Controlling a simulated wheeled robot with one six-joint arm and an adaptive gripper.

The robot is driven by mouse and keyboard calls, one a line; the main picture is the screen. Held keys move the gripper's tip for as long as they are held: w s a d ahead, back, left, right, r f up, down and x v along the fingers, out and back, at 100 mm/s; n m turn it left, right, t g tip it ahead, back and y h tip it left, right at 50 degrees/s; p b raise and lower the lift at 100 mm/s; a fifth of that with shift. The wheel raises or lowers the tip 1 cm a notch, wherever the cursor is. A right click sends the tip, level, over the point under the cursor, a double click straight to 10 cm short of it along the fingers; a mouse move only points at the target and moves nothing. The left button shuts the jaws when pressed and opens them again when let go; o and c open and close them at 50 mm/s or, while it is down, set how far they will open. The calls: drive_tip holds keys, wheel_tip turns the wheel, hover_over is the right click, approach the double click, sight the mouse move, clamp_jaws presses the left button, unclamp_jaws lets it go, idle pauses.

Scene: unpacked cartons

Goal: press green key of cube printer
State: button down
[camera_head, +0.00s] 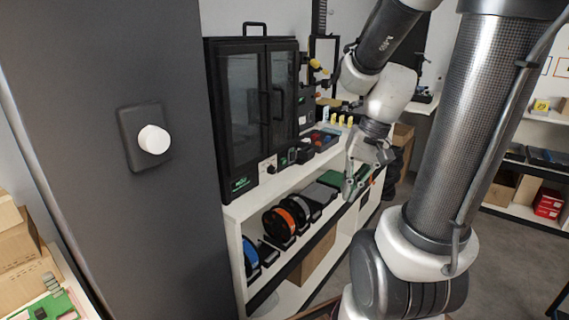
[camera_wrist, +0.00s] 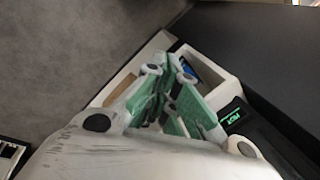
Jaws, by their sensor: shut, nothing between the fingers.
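The cube printer (camera_head: 229,112) is a black cabinet with two glazed doors and dark handles, standing on a white shelf unit at the left centre of the head view. A small green-lit display (camera_head: 240,184) sits low on its front; a lit green panel also shows in the wrist view (camera_wrist: 234,116). A separate green key cannot be made out. My gripper (camera_head: 349,194), with green fingers, hangs to the right of the printer, in front of the shelf edge, apart from the printer. In the wrist view its fingers (camera_wrist: 172,62) are together and hold nothing.
Filament spools (camera_head: 279,223) stand on the shelf below the printer. A dark wall with a white knob (camera_head: 153,139) is at the left. Grey floor (camera_wrist: 75,60) is clear.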

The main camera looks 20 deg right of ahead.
sight(283, 162)
drive_tip(key=w+d+f+m+t, duration=0.2)
drive_tip(key=w+f+m, duration=0.1)
drive_tip(key=w+m, duration=0.2)
drive_tip(key=w+d+f+m+t, duration=0.2)
drive_tip(key=w+m+t, duration=0.1)
drive_tip(key=w, duration=0.7)
drive_tip(key=w+d+f+m+t, duration=0.2)
drive_tip(key=w+f+m, duration=0.1)
drive_tip(key=w+m, duration=0.3)
drive_tip(key=shift+w+d+f+m+t, duration=0.3)
drive_tip(key=shift+w, duration=0.6)
drive_tip(key=shift+w+a, duration=0.7)
drive_tip(key=shift+w, duration=0.6)
drive_tip(key=shift+w+a, duration=0.7)
drive_tip(key=shift+w, duration=0.6)
drive_tip(key=shift+w+a, duration=0.7)
drive_tip(key=shift+w, duration=0.6)
drive_tip(key=shift+w, duration=0.15)
drive_tip(key=shift+w+a, duration=0.2)
